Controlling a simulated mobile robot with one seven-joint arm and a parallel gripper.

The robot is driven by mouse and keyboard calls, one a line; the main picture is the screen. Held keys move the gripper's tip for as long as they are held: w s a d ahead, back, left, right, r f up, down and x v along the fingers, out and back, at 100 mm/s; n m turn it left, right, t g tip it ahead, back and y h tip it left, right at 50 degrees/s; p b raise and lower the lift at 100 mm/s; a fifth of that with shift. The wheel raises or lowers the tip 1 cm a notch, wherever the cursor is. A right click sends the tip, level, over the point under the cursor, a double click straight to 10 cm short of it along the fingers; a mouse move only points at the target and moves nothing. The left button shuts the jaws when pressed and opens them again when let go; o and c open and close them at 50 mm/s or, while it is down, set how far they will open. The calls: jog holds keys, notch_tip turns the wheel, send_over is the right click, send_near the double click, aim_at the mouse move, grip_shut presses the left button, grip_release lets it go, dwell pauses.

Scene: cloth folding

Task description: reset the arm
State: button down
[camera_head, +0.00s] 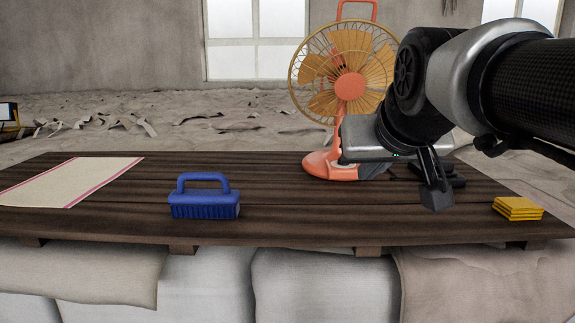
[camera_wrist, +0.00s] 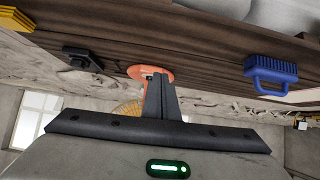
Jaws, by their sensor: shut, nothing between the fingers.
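My gripper (camera_head: 436,190) is shut and empty, held in the air over the right part of the dark wooden table (camera_head: 285,225). In the wrist view its fingers (camera_wrist: 161,98) are together in the middle of the picture. A cream cloth with pink stripes (camera_head: 75,182) lies flat at the left end of the table and hangs over no visible front edge. My arm comes in from the right in the head view and hides part of the fan and the table's back right.
A blue brush (camera_head: 204,203) stands mid-left on the table. An orange fan (camera_head: 349,87) stands at the back, partly behind my arm. A dark object (camera_wrist: 82,57) lies between the fan and the yellow cloth. The front middle is clear.

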jog(key=s+f+g, duration=0.5)
jog(key=s+f, duration=1.2)
jog(key=f, duration=0.3)
notch_tip(320, 180, up, 21)
jog(key=w+p, duration=0.1)
jog(key=p, duration=1.9)
jog(key=shift+d+r, duration=0.15)
jog(key=shift+d, duration=0.3)
jog(key=shift+w, duration=0.1)
